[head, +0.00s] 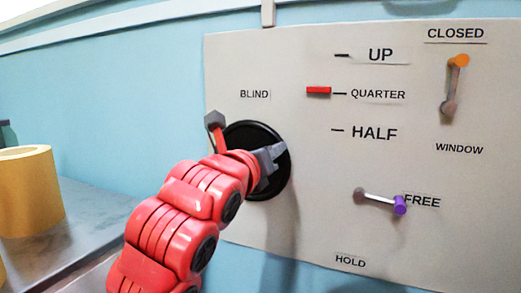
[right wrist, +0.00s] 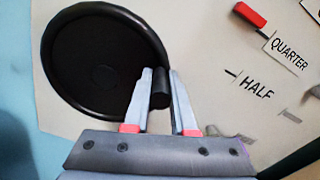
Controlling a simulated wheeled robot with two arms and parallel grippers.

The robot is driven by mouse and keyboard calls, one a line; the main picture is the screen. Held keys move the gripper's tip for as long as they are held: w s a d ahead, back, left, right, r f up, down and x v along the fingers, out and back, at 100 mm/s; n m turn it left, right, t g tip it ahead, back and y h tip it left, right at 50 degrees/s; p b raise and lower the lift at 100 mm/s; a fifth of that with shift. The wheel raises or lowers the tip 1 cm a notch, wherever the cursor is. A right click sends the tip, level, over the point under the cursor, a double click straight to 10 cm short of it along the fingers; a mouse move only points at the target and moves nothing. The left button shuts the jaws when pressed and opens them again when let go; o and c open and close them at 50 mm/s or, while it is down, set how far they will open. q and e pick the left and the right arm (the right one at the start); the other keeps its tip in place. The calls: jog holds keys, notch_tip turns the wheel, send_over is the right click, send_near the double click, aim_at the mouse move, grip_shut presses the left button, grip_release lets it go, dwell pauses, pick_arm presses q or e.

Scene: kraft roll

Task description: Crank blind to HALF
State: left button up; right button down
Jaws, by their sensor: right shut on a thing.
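The black blind crank wheel (head: 278,180) sits on the pale panel under the word BLIND. It also fills the upper left of the right wrist view (right wrist: 95,60). My right gripper (head: 273,158) comes in from the lower left, in front of the wheel. In the right wrist view its two fingers are shut on the short dark crank knob (right wrist: 160,93) at the wheel's rim. The red blind pointer (head: 318,91) is level with the QUARTER mark, above the HALF label (head: 374,132). My left gripper is not in view.
A window lever with an orange knob (head: 459,60) points up to CLOSED. A lever with a purple knob (head: 400,205) points right at FREE, above HOLD. A tan roll (head: 25,190) stands on the grey counter (head: 90,215) at left.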

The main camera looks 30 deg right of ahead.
jog(key=shift+s+d+f+m+b, duration=0.1)
jog(key=shift+s+f+m+b, duration=0.05)
jog(key=shift+f+m+b, duration=0.3)
jog(key=shift+s+d+f+m+b, duration=0.1)
jog(key=shift+f+m, duration=0.15)
jog(key=shift+m, duration=0.3)
jog(key=c, duration=0.8)
grip_release()
jog(key=shift+o, duration=0.2)
jog(key=p+v, duration=0.3)
jog(key=v, duration=1.4)
jog(key=shift+s, duration=0.2)
